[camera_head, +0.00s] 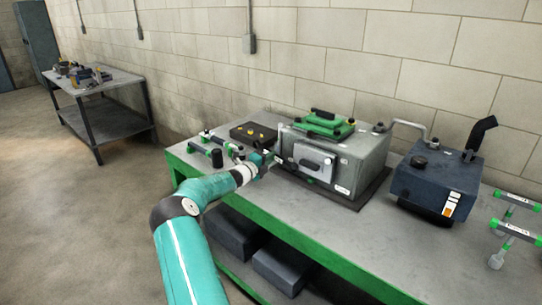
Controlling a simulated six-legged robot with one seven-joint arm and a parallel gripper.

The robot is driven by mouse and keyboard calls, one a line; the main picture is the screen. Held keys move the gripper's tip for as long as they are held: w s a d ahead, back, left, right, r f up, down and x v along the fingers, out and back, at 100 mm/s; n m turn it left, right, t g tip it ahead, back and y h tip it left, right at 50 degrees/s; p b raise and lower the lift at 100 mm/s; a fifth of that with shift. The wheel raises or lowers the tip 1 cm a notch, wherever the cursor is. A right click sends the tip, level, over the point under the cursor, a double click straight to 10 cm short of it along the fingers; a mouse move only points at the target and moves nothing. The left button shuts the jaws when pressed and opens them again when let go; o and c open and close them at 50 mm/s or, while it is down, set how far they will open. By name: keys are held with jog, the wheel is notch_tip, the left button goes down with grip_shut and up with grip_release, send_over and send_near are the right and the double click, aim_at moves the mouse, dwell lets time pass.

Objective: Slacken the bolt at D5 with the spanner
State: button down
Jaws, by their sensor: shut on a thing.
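My gripper (272,160) is at the left end of the grey engine block (362,162), close to its front face. It is small in the picture, and it is shut on a tool that I take to be the spanner; my gripper and wrist hide most of it. I cannot tell whether the spanner touches a bolt. The block's front carries a pale cover plate (308,149) with a dark handle. A green cover (324,124) with a dark handle lies on top. The bolt at D5 cannot be made out at this size.
The block stands on a dark mat on the green-edged bench (345,252). A dark tray (254,134) with yellow pieces and green-and-black tools (212,146) lie left of it. A dark blue unit (437,181) stands right. Bare bench top lies in front. Another table (112,81) stands far left.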

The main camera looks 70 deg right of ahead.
jog(key=shift+v, duration=0.85)
jog(key=r+m, duration=0.2)
jog(key=shift+s+a+r+m, duration=0.1)
jog(key=shift+s+r+m, duration=0.05)
jog(key=shift+s+m, duration=0.2)
jog(key=shift+s+a+r+m, duration=0.1)
jog(key=shift+s+r+m, duration=0.1)
jog(key=shift+r+m, duration=0.4)
jog(key=shift+s+a+r+m, duration=0.1)
jog(key=shift+s+r+m, duration=0.2)
jog(key=shift+m, duration=0.35)
jog(key=shift+r, duration=0.1)
jog(key=shift+s+a+r+m, duration=0.15)
jog(key=shift+s+r+m, duration=0.2)
jog(key=shift+m, duration=0.3)
jog(key=shift+s+a+r+m, duration=0.15)
jog(key=shift+s+r+m, duration=0.15)
jog(key=shift+r+m, duration=0.25)
